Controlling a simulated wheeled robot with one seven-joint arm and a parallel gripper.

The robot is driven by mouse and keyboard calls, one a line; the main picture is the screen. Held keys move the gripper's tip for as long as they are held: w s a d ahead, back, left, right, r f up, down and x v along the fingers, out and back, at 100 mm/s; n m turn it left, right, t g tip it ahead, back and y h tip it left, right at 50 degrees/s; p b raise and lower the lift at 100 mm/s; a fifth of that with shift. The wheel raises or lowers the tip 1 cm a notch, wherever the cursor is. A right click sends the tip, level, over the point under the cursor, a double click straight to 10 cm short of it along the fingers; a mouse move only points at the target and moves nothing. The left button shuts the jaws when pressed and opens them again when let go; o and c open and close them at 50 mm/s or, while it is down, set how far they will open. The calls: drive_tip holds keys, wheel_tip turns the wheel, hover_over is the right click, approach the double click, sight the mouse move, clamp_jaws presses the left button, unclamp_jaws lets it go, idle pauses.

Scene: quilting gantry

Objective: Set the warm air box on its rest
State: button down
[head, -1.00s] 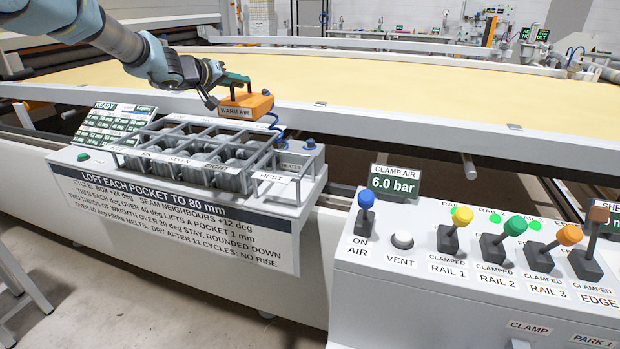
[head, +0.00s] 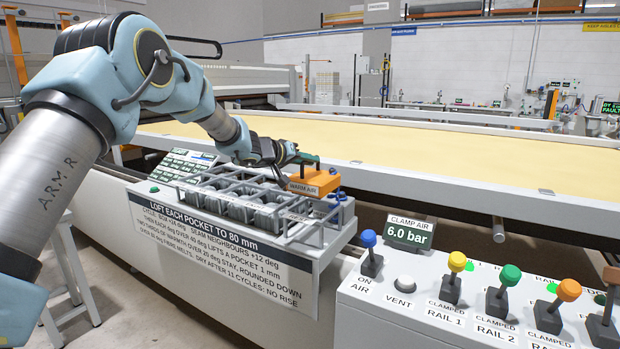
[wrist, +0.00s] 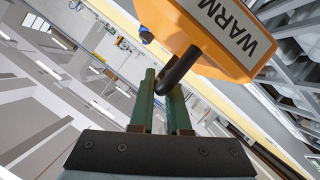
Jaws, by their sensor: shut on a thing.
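The warm air box (head: 316,182) is an orange block with a WARM AIR label, and it also shows large in the wrist view (wrist: 190,35). My gripper (head: 306,160) is shut on the box's dark handle; in the wrist view the green fingers (wrist: 165,100) close around it. The box hangs over the right end of the grey pocket rack (head: 255,200), where the rest is. The rest is largely hidden behind the box and frame bars. I cannot tell whether the box touches anything below.
A sign panel (head: 215,235) fronts the rack. A clamp console (head: 400,310) with coloured levers stands at the right, with a CLAMP AIR display (head: 410,232) reading 6.0 bar. The cream quilting bed (head: 400,155) and its pale rail (head: 450,183) lie behind.

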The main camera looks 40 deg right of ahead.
sight(309, 174)
drive_tip(key=shift+f, duration=1.75)
drive_tip(key=shift+f, duration=0.15)
drive_tip(key=shift+f, duration=0.35)
drive_tip(key=shift+f, duration=0.1)
drive_tip(key=c, duration=0.9)
unclamp_jaws()
drive_tip(key=b+v, duration=0.1)
drive_tip(key=v, duration=0.7)
drive_tip(key=r+b+v, duration=0.1)
drive_tip(key=v, duration=0.3)
drive_tip(key=shift+r+b, duration=0.1)
drive_tip(key=shift+b, duration=0.2)
